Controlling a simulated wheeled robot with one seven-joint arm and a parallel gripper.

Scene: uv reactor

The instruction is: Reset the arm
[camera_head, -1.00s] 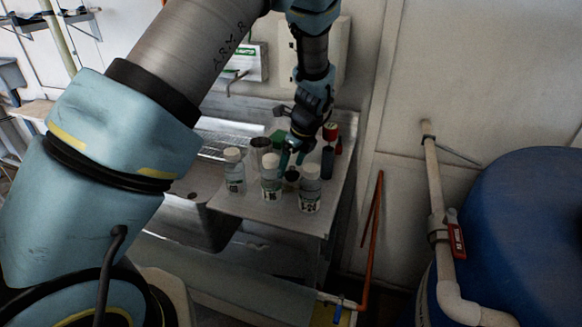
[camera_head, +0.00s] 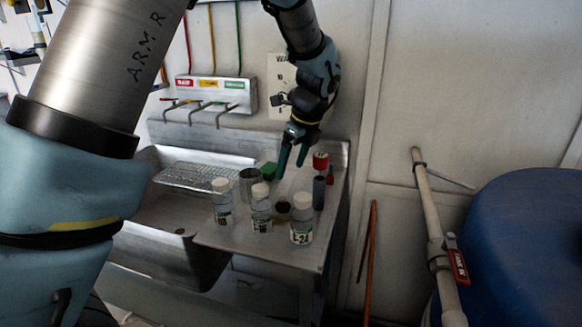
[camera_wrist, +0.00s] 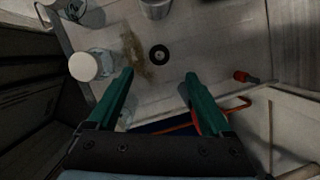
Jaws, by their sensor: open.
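My gripper (camera_head: 292,158) hangs over the right part of the steel sink counter (camera_head: 250,243), above the bottles. Its two green fingers stand apart with nothing between them, as the wrist view (camera_wrist: 158,76) also shows. Three white-capped bottles stand below it: a left one (camera_head: 222,208), a middle one (camera_head: 261,212) and a right one labelled L-21 or similar (camera_head: 301,232). A small dark round object (camera_head: 283,207) sits behind them; the wrist view shows a dark disc (camera_wrist: 159,55) on the counter.
A tap panel (camera_head: 215,92) is on the wall behind. A blue drum (camera_head: 530,240) and a pipe (camera_head: 428,205) stand at the right.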

